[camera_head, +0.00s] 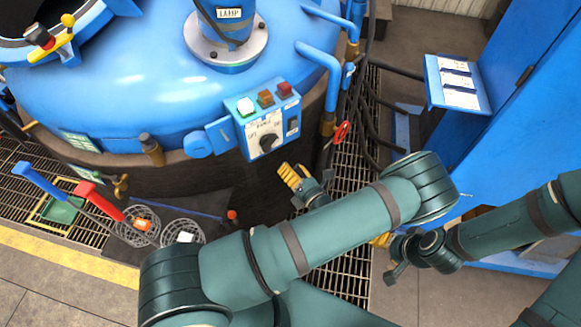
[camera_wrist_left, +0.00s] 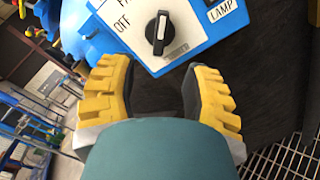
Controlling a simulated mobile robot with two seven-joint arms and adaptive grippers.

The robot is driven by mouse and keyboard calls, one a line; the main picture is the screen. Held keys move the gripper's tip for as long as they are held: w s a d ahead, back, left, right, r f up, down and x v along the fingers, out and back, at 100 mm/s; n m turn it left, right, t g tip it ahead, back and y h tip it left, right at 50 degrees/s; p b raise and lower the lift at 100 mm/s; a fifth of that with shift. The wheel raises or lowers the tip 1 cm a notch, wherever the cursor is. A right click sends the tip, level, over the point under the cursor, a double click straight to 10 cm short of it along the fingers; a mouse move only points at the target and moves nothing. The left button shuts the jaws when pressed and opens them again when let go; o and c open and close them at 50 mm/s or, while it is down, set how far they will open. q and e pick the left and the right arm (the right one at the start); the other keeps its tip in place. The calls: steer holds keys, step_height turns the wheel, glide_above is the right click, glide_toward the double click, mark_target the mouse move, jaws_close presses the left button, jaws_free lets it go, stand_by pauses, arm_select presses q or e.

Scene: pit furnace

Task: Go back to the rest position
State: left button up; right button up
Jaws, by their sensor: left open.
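My left gripper (camera_head: 292,178) is in front of the furnace, just below the blue control box (camera_head: 266,118). In the left wrist view its two yellow fingers (camera_wrist_left: 158,85) stand apart with nothing between them. The box's black knob (camera_wrist_left: 158,30) shows just beyond the fingertips, apart from them; "OFF" and "LAMP" labels are beside it. My left forearm crosses the middle of the head view. My right gripper (camera_head: 392,250) is at the right, mostly hidden behind my arm parts, so its jaws cannot be made out.
The big blue furnace lid (camera_head: 130,85) fills the upper left. A blue cabinet (camera_head: 520,110) with a sheet-bearing shelf (camera_head: 430,82) stands at right. Hoses run between furnace and cabinet.

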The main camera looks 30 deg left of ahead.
arm_select(q)
steer(key=s+f+n+g+h+b, duration=0.1)
steer(key=s+f+n+g+h, duration=0.35)
steer(key=s+n+g, duration=0.35)
steer(key=s+f+n+g+h+b, duration=0.1)
steer(key=s+f+n+g+h, duration=0.2)
steer(key=s+f+n+g, duration=0.5)
steer(key=s+d+r+n+t+h+b, duration=0.1)
steer(key=s+d+n+t+h+b, duration=0.2)
steer(key=d+n+h, duration=0.7)
steer(key=w+d+r+n+t+h, duration=0.1)
steer(key=w+r+n+t+h, duration=0.1)
steer(key=w+r+n+t, duration=0.2)
steer(key=w+n+t, duration=0.2)
steer(key=w+n, duration=0.2)
steer(key=n, duration=0.1)
steer(key=shift+d+r, duration=0.2)
steer(key=shift+r, duration=0.05)
